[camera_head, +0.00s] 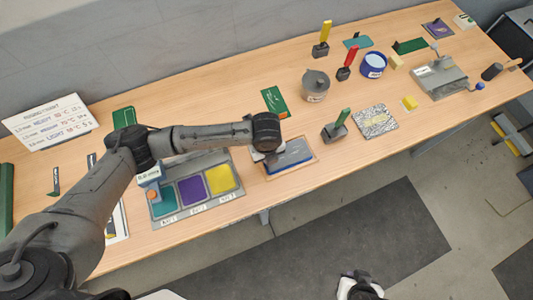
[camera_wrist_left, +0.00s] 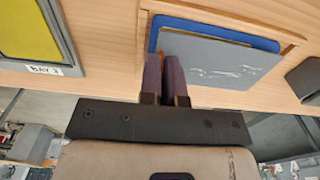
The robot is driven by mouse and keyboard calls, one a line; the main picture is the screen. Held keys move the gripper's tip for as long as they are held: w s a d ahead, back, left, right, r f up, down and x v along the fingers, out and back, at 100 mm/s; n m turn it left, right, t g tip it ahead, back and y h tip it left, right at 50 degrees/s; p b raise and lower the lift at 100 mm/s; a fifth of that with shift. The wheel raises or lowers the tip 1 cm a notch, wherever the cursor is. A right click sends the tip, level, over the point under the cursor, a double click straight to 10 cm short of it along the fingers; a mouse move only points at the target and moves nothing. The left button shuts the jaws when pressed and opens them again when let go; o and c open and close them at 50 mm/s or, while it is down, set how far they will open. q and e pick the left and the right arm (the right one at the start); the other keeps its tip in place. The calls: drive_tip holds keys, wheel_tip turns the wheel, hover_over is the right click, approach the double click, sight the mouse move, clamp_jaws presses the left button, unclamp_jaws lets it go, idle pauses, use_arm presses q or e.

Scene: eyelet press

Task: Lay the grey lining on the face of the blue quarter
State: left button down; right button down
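The blue quarter (camera_head: 293,153) lies flat in a shallow wooden tray (camera_head: 313,159) at the front middle of the table. In the left wrist view the grey lining (camera_wrist_left: 215,62) overlaps the blue quarter (camera_wrist_left: 222,33), leaving a blue strip bare along the far edge. I cannot tell whether it touches the face all over. My left gripper (camera_wrist_left: 166,58) points at the lining's left part, its fingers nearly together with a small orange bit between them; it appears shut on the lining. My right gripper (camera_head: 360,286) is at the bottom edge in the head view, away from the table; its fingers are unclear.
Left of the tray is a grey bay rack with teal, purple and yellow pads (camera_head: 222,179). To the right are a stamp-like block with a green handle (camera_head: 336,127) and a patterned mat (camera_head: 376,121). A grey pot (camera_head: 315,85) stands behind.

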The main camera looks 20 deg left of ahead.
use_arm(q)
drive_tip(key=shift+f, duration=0.6)
drive_tip(key=c, duration=1.2)
unclamp_jaws()
drive_tip(key=shift+c, duration=0.2)
wheel_tip(320, 180, up, 14)
drive_tip(key=p, duration=0.1)
drive_tip(key=shift+f, duration=0.1)
drive_tip(key=shift+d, duration=0.1)
